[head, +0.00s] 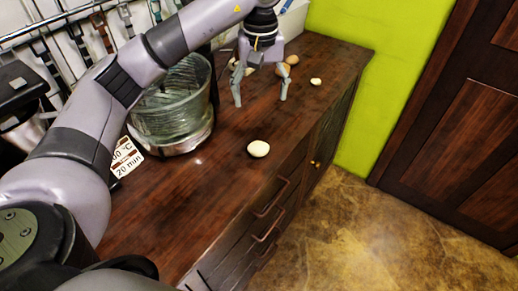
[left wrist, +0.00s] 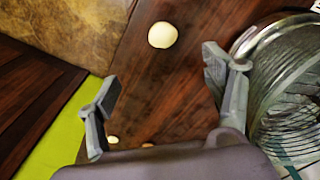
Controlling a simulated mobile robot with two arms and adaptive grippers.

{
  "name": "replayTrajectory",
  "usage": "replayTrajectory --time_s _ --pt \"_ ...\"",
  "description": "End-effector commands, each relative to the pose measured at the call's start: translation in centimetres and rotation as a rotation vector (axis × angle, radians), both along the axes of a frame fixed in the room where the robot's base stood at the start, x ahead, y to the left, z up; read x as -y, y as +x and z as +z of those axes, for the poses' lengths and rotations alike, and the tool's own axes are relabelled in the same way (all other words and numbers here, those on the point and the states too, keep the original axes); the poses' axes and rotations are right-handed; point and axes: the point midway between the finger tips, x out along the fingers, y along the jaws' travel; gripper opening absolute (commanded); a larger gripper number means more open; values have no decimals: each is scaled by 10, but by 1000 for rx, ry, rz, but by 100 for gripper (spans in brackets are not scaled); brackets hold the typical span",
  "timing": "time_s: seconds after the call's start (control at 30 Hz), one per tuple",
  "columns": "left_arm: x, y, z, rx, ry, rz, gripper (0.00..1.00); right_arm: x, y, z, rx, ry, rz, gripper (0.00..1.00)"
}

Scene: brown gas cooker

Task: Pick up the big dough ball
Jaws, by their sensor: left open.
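The big dough ball (head: 258,148) is pale and lies on the dark wooden counter near its front edge. In the left wrist view the dough ball (left wrist: 162,35) lies beyond the fingertips, near the top. My left gripper (head: 260,101) points down over the counter, behind the ball in the head view, and is open with nothing between its fingers. In the left wrist view the open fingers (left wrist: 160,78) show bare counter between them. The ball is apart from the gripper. My right gripper is not in view.
A ribbed glass bowl (head: 172,105) on a metal base stands left of the gripper. A small pale piece (head: 316,82) and several brownish round items (head: 283,70) lie toward the back. A card (head: 126,158) reads 20 min. Counter in front of the ball is clear.

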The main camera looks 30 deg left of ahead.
Motion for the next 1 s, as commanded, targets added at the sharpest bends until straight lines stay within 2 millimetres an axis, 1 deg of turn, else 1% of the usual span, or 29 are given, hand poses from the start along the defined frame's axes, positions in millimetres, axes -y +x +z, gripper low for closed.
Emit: replayTrajectory --time_s 0.03,0.17,0.27,0.33,0.6,0.7,0.87,1.0 --pt "-1 0 -9 -1 1 1 75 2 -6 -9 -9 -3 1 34" --pt "-1 0 -19 -3 1 0 75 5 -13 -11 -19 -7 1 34" --pt "-1 -1 -34 -6 2 -1 75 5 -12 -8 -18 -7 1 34" --pt "-1 -1 -47 -6 2 0 75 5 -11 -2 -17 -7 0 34" --pt "-1 -1 -104 -6 1 0 75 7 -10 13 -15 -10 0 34" --pt "-1 -1 -119 -4 1 1 75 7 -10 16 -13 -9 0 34" --pt "-1 0 -131 -1 1 0 75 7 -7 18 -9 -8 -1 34" --pt "-3 -2 -143 -6 1 0 75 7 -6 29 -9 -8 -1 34"
